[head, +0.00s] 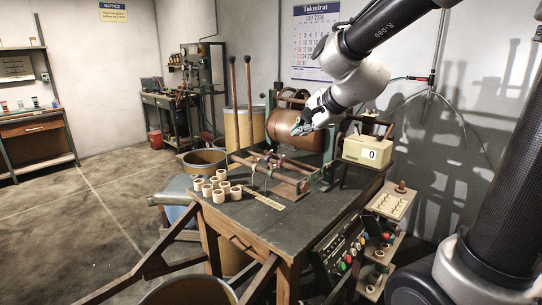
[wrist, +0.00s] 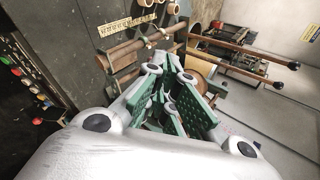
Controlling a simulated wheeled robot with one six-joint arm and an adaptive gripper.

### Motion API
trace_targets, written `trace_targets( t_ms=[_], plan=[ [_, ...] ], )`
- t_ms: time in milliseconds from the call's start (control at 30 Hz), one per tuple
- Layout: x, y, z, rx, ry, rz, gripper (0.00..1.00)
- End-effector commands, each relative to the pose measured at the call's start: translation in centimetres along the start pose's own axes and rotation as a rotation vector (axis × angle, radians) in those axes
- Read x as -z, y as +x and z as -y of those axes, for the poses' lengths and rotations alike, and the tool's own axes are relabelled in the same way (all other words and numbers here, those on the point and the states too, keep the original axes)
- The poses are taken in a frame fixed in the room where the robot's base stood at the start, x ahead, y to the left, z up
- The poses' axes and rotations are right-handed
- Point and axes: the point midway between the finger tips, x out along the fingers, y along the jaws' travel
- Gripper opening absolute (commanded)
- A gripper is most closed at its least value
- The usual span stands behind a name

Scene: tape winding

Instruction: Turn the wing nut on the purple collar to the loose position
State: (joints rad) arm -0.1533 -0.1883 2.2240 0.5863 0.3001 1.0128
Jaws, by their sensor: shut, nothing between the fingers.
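Small purplish collars (head: 271,157) sit on a shaft in the low wooden fixture on the bench in the head view. They are too small to tell the wing nut or its position. The fixture's shaft (wrist: 140,43) also shows in the wrist view, beyond my fingers, but I cannot make out the collar's colour there. My gripper (head: 299,131) is above the bench, up and right of the collars and in front of the copper-brown drum. It is shut and empty, apart from the fixture. Its green-padded fingers (wrist: 172,98) fill the middle of the wrist view.
The dark workbench (head: 235,222) carries several tan rings (head: 214,187) at left and a yellow ruler strip (head: 264,199). The brown drum (head: 290,125) stands behind the fixture. A counter box (head: 367,151) stands at right, near a button panel (head: 342,258). Two upright rods rise behind.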

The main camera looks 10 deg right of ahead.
Motion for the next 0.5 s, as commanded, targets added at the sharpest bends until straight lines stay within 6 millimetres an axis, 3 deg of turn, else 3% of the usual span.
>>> trace_targets(
  t_ms=[33,133,300,400,500],
  plan=[
    [-0.2,3.4,1.7,0.04,0.189,-0.011,0.0],
    [0.0,9.5,4.5,0.146,0.609,-0.046,0.0],
    [1.2,18.3,5.3,0.329,1.237,-0.121,0.0],
    [1.9,21.7,4.3,0.426,1.489,-0.161,0.0],
    [2.4,23.5,3.4,0.496,1.641,-0.186,0.0]
  ],
)
